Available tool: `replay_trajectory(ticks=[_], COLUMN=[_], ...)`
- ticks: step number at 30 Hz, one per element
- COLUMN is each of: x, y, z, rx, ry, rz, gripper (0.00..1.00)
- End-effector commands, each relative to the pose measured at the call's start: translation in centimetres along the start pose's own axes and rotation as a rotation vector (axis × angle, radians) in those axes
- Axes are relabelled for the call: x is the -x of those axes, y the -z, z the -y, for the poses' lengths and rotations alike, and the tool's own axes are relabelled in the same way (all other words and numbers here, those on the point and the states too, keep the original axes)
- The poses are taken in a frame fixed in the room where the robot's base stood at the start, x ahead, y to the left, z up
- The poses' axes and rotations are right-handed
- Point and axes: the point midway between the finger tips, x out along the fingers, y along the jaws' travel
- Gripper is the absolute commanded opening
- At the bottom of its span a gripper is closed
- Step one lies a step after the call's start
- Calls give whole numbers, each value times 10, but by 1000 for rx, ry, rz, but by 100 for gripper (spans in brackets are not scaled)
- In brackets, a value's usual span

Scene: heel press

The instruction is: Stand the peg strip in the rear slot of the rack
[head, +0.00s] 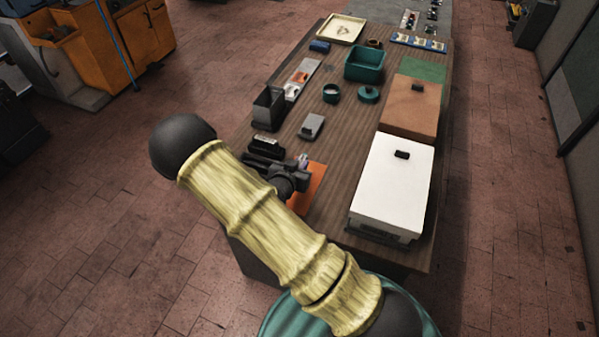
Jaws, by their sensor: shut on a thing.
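My gripper (258,161) is low over the near left part of the table, beside an orange mat. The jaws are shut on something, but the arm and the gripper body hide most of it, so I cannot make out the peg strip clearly. A small black ridged piece (266,144) lies just beyond the gripper; it may be the rack, but its slots are too small to tell. A small pale bluish thing (303,160) shows just right of the gripper, over the orange mat (315,182).
A white-topped box (393,185) and a brown board (410,107) fill the right side.

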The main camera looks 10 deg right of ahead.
Motion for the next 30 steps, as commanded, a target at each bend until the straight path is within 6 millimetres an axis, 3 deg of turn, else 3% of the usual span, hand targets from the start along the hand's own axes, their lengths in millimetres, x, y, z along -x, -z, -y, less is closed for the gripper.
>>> replay_trajectory(ticks=[13, 22, 30], x=[-3, -15, -16], y=[-6, -34, -39], z=[0, 0, 0], rx=[1, 1, -1], ry=[0, 0, 0], rz=[-1, -1, -1], gripper=[0, 0, 0])
